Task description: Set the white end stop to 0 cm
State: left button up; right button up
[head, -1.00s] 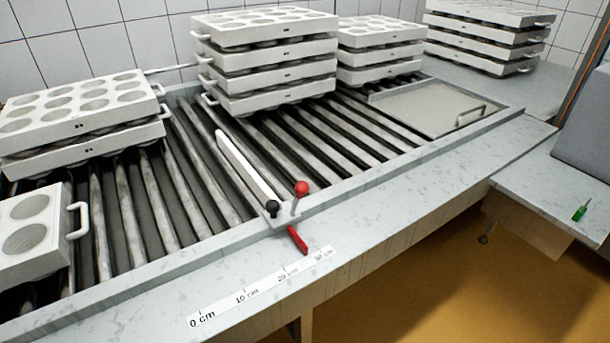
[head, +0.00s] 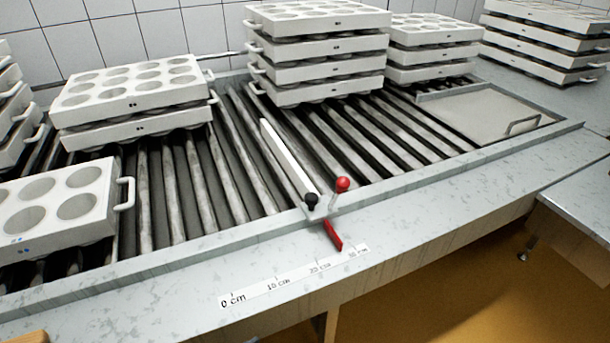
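The white end stop (head: 287,160) is a long upright bar lying across the roller conveyor. At its front end are a black knob (head: 311,200), a red ball lever (head: 342,184) and a red pointer (head: 332,235). The pointer reaches over the front ledge above a white scale (head: 293,279) marked from 0 cm at the left to 30 cm at the right. The pointer stands between the 20 cm and 30 cm marks, well right of 0 cm. Neither of my grippers is in view.
A flat plate with a handle (head: 485,120) lies at the right end. The rollers around the stop are bare.

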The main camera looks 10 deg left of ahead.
aim_at(315, 207)
jog(key=u, duration=0.95)
jog(key=k, duration=0.55)
jog(key=z, duration=0.85)
jog(key=i, duration=0.85)
jog(key=u, duration=0.05)
